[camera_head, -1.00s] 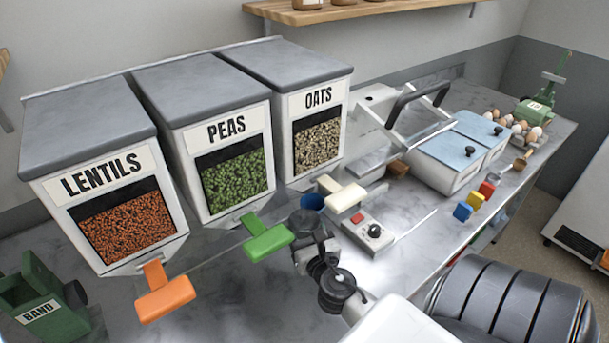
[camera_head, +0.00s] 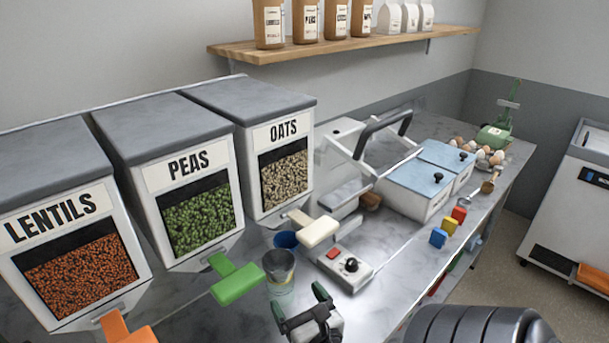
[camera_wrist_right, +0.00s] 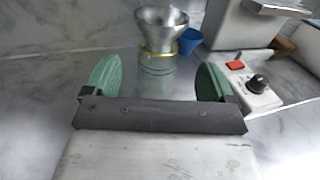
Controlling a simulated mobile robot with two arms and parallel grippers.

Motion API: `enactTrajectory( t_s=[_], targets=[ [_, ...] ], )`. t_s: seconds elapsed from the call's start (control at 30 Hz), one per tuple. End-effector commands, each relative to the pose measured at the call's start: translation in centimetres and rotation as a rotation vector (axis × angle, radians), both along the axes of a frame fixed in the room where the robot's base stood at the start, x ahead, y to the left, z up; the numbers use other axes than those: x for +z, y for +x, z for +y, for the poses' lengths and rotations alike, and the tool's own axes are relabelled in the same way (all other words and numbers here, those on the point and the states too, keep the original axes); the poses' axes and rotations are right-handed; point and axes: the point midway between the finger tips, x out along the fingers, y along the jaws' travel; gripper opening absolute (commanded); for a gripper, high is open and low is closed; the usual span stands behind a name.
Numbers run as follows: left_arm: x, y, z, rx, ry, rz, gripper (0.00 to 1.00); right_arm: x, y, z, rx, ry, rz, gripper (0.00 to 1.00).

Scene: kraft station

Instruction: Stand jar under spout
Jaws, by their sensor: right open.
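A clear glass jar (camera_head: 281,289) with a metal funnel (camera_head: 279,265) in its mouth stands upright on the counter, just right of the green peas handle (camera_head: 237,281). The jar (camera_wrist_right: 158,64) and funnel (camera_wrist_right: 162,22) also show in the right wrist view, straight ahead of the fingers. My right gripper (camera_head: 299,302) is open and empty in front of the jar, with its green pads apart in the wrist view (camera_wrist_right: 158,79). The peas bin (camera_head: 190,180) stands behind the green handle; its outlet is partly hidden. My left gripper is not in view.
A blue cup (camera_head: 287,240) stands behind the jar, near the cream oats handle (camera_head: 318,231). A control box (camera_head: 345,266) with a red button and black knob is to the right. The lentils bin (camera_head: 70,235) is at left. Bare counter lies right of the box.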

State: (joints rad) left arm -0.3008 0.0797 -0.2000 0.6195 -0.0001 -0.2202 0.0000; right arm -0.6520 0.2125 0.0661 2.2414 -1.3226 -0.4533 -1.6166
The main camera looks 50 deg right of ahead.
Motion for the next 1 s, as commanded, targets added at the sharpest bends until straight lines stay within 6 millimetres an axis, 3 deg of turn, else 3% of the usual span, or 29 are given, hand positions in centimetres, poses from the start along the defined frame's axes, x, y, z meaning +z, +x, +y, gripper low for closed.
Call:
enactTrajectory(
  t_s=[0.1,0.27,1.0],
  targets=[
    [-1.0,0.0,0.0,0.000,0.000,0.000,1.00,-0.3,-1.6,0.6,0.000,0.001,0.001,0.86],
    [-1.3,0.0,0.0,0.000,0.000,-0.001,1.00,-0.1,-2.6,1.0,0.000,0.001,-0.001,0.86],
    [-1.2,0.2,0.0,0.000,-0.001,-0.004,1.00,0.0,-2.7,1.0,0.000,0.001,-0.001,0.86]
  ],
)
